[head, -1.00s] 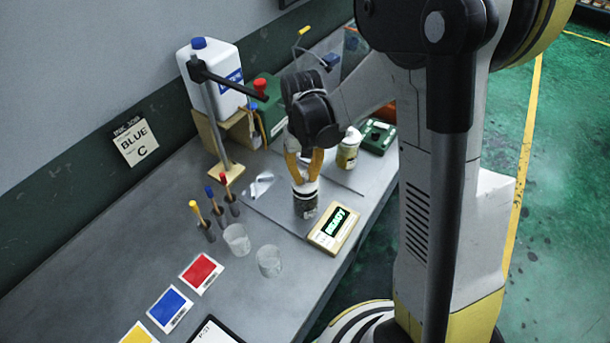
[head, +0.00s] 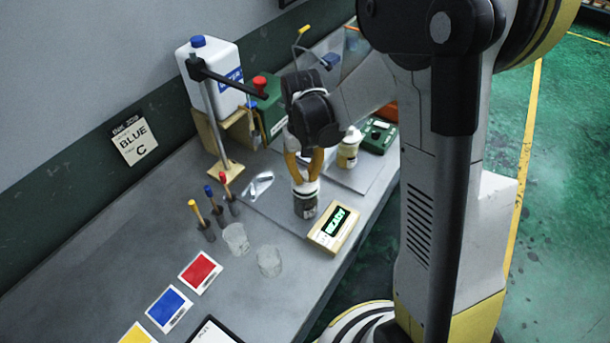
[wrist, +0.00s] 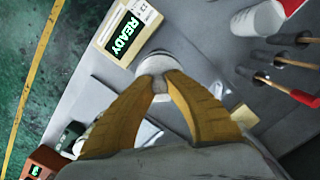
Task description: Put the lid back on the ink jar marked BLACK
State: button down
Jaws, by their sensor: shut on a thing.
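My gripper (head: 304,165) is over a dark jar (head: 305,205) on the bench in the head view. Its yellow fingers are shut on a white lid (head: 306,186), which sits at the top of this jar. In the wrist view the fingers close on the knob of the round white lid (wrist: 155,63). The lid hides the jar's mouth, so I cannot tell whether it is fully seated. The jar's label is too small to read. A second, paler jar (head: 347,155) with a white top stands behind, to the right.
A scale reading READY (head: 334,228) stands close to the jar's right. Two clear cups (head: 236,239) and several colour-tipped tools (head: 218,205) are to the left. A white jug (head: 213,80) and a stand (head: 214,125) are at the back. Colour cards (head: 201,273) lie in front.

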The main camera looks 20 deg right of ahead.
dwell(0.4)
jog(key=c, duration=0.9)
grip_release()
jog(key=shift+r+p, duration=2.25)
jog(key=shift+r, duration=1.3)
grip_shut()
